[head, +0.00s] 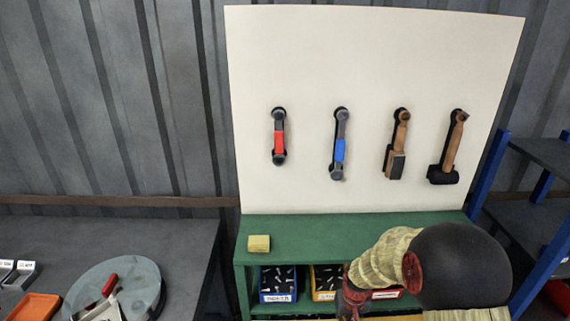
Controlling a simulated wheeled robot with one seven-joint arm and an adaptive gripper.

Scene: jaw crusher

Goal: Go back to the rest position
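My arm reaches in from the lower right, with a dark rounded joint and a cream ribbed sleeve. At the sleeve's end a small dark reddish part, seemingly my gripper (350,300), points down in front of the green shelf unit (350,228). Its fingers cannot be made out, so I cannot tell whether it is open or shut, or holds anything.
A yellow block (258,243) sits on the green top. Bins (278,284) stand below. A grey table (150,240) holds a round tray (140,285).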

